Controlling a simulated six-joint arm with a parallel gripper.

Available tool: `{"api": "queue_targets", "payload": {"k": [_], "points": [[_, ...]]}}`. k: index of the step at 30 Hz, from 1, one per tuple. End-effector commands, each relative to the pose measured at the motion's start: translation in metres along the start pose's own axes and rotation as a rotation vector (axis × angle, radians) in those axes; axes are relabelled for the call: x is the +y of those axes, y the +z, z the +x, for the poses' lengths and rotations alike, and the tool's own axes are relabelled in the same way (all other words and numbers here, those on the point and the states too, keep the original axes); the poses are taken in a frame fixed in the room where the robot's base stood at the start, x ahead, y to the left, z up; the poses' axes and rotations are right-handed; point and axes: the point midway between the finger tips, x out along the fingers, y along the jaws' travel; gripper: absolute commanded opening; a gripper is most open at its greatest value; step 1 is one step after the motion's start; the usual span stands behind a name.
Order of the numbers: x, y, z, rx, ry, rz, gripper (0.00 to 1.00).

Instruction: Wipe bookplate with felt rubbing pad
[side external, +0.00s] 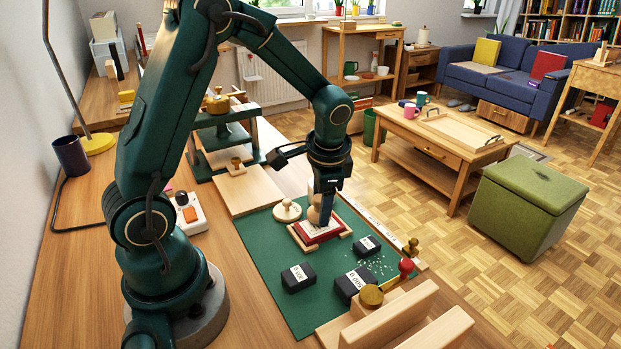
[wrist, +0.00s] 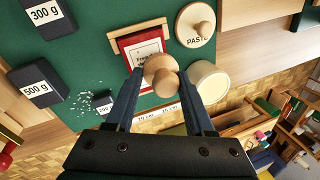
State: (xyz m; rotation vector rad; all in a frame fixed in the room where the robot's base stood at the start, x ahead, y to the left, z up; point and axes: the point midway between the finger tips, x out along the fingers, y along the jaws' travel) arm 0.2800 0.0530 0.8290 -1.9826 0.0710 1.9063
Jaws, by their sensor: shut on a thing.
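My gripper (side external: 323,207) is low over the green mat (side external: 258,245), shut on the light wooden knob handle of the felt rubbing pad (wrist: 160,68). In the wrist view my gripper (wrist: 162,82) has a finger on each side of this knob. The pad's felt underside is hidden. The bookplate (wrist: 138,47) is a white printed label on a red-bordered block, between wooden strips. It also shows in the side view (side external: 309,234), below the gripper. The pad overlaps it; I cannot tell whether they touch.
A round "PASTE" lid (wrist: 196,24) with a knob and a cream round pot (wrist: 208,82) are close by. Black weights marked 300 g (wrist: 45,15), 500 g (wrist: 38,83) and 200 g (wrist: 103,108) stand around pale crumbs (wrist: 84,102). A ruler (wrist: 155,114) runs along the mat edge.

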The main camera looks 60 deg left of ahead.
Motion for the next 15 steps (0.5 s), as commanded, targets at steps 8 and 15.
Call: {"api": "queue_targets", "payload": {"k": [8,15], "points": [[0.025,-0.01,-0.001,-0.001,-0.001,0.004,0.09],[0.014,-0.005,0.0,-0.003,-0.001,-0.005,0.09]]}}
